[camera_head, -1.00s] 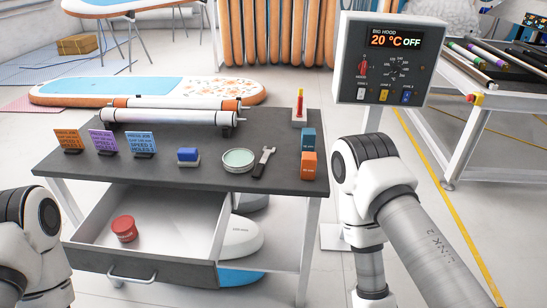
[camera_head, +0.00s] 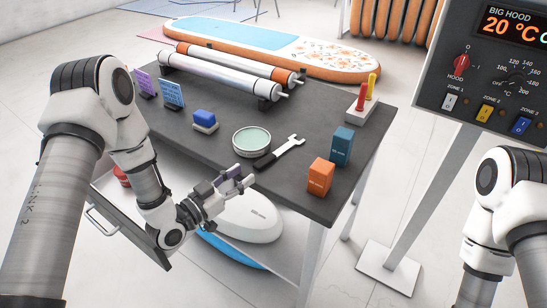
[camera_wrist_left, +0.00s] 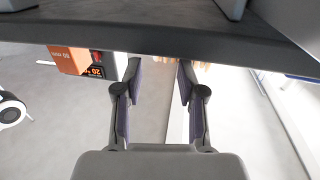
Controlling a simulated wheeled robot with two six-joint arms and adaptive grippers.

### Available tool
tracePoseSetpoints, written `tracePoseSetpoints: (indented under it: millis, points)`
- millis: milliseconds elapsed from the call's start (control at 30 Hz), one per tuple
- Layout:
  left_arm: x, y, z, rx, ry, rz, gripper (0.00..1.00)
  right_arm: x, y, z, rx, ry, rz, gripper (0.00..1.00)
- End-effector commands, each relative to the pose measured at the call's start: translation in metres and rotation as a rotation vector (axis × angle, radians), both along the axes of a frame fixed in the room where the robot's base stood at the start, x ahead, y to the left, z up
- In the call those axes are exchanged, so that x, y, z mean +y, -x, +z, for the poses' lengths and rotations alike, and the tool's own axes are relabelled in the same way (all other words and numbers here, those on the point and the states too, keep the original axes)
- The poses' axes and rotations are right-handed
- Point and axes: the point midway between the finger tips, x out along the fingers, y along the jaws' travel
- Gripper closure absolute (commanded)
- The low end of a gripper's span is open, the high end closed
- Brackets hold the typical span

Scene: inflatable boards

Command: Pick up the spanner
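The spanner (camera_head: 280,150) lies on the dark tabletop, its silver open jaw towards the right and its black handle towards the left, beside a round green-topped tin. My left gripper (camera_head: 243,181) is open and empty, just in front of the table's near edge and close to the spanner's handle end. In the left wrist view my left gripper (camera_wrist_left: 158,82) shows its two fingers apart with nothing between them; the spanner is not seen there. My right arm is at the lower right of the head view, and its gripper is out of the picture.
The round tin (camera_head: 251,141), an orange box (camera_head: 320,178) and a blue box (camera_head: 341,146) stand near the spanner. The open drawer (camera_head: 130,226) juts out below the table (camera_head: 210,88). A control panel (camera_head: 485,75) on a post stands at the right.

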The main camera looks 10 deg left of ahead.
Motion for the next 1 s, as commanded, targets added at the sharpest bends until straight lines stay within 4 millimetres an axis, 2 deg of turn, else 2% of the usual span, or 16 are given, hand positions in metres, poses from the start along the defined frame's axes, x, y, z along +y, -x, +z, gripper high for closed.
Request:
tracePoseSetpoints:
  millis: [400, 667, 767, 800, 1000]
  points:
    - [-0.033, -0.055, 0.000, 0.002, -0.001, -0.001, 0.60, 0.000, 0.000, 0.004, 0.000, 0.000, 0.000, 0.60]
    - [-0.036, -0.061, -0.001, 0.005, 0.001, 0.001, 0.60, 0.000, 0.000, 0.003, -0.001, 0.000, 0.000, 0.60]
    - [-0.036, -0.061, -0.001, 0.005, 0.001, 0.001, 0.93, 0.000, 0.000, 0.003, 0.000, 0.000, 0.000, 0.60]
    - [-0.036, -0.061, -0.001, 0.005, 0.001, 0.001, 1.00, 0.000, 0.000, 0.003, 0.000, 0.000, 0.000, 0.60]
    - [-0.036, -0.061, -0.001, 0.005, 0.001, 0.001, 1.00, 0.000, 0.000, 0.003, -0.001, 0.000, -0.001, 0.60]
